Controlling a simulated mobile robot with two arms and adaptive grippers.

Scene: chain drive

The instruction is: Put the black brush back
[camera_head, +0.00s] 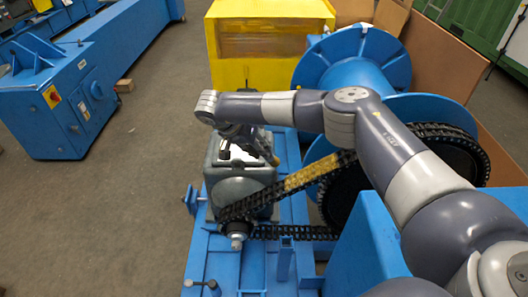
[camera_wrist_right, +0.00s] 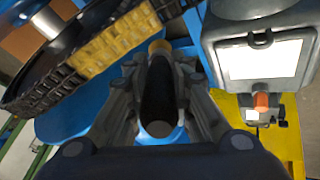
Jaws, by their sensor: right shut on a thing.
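My right gripper (camera_head: 262,147) reaches in over the grey motor housing, near the chain. In the right wrist view the gripper (camera_wrist_right: 158,88) is shut on the black brush (camera_wrist_right: 158,95), a dark rod between its fingers with a tan far end. In the head view the brush is mostly hidden by the gripper; a small yellowish end (camera_head: 276,160) shows beside the housing. The brush appears held above the blue frame. My left gripper is not in view.
The grey motor housing (camera_head: 238,183) stands on the blue frame (camera_head: 202,262). The black chain (camera_head: 335,163) with a yellow section runs from it to a large wheel. A blue spool (camera_head: 345,60) and a yellow box (camera_head: 268,40) stand behind.

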